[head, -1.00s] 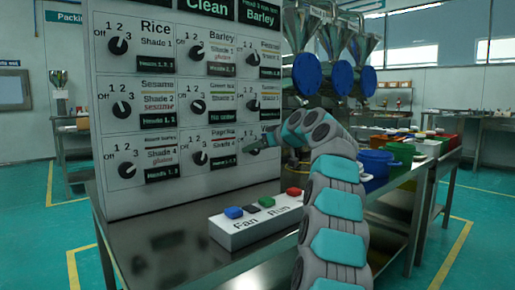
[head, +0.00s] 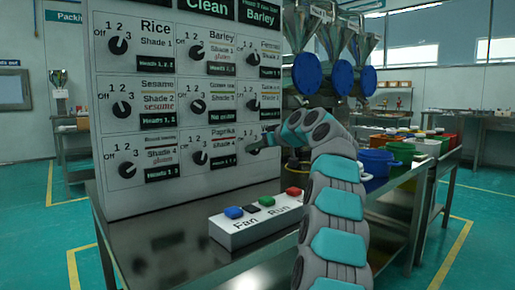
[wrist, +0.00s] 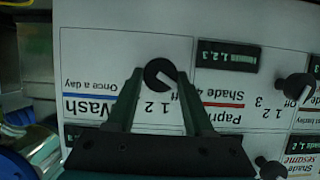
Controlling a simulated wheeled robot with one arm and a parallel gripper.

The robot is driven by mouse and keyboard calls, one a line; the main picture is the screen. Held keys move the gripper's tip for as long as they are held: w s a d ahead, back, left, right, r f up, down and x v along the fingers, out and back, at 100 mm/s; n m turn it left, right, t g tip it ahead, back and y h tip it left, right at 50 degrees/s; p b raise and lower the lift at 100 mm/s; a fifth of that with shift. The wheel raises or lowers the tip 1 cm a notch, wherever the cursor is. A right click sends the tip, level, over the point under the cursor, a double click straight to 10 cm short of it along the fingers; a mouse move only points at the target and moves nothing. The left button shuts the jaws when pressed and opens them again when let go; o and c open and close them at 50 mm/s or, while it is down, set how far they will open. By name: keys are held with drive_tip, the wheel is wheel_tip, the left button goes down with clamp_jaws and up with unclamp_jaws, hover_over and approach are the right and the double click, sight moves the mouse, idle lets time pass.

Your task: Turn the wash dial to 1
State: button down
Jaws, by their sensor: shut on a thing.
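The wash dial (wrist: 160,73) is a small round black knob on the white panel, beside the upside-down word "Wash" in the wrist view. A pale mark on its face points to the lower right there. The printed 1 and 2 show below it; the rest of its scale is partly hidden by a finger. My gripper (wrist: 160,75) is shut on the dial, with one dark finger on each side. In the head view my gripper (head: 255,147) is at the panel's lower right and hides the dial.
The panel (head: 135,195) carries several other black dials; the Paprika dial (head: 200,158) is just left of my gripper. A Fan/Run button box (head: 243,235) stands on the metal table below. Blue-lidded hoppers (head: 307,73) and coloured bins (head: 375,163) are to the right.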

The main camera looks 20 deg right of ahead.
drive_tip(key=shift+r+p, duration=0.1)
drive_tip(key=shift+p, duration=0.4)
drive_tip(key=m+y+p, duration=0.1)
drive_tip(key=p, duration=0.1)
drive_tip(key=m+y+p, duration=0.1)
drive_tip(key=m+p, duration=0.1)
drive_tip(key=p, duration=0.1)
drive_tip(key=m+y+p, duration=0.1)
drive_tip(key=m+p, duration=0.1)
drive_tip(key=p, duration=0.1)
drive_tip(key=shift+w+d+f+g+y, duration=0.1)
drive_tip(key=shift+d+f+g+y, duration=0.1)
drive_tip(key=shift+d+g+y, duration=0.15)
drive_tip(key=shift+c, duration=1.6)
unclamp_jaws()
drive_tip(key=v, duration=0.7)
drive_tip(key=shift+s+d+b, duration=0.2)
drive_tip(key=shift+s+b, duration=0.15)
drive_tip(key=shift+b, duration=0.1)
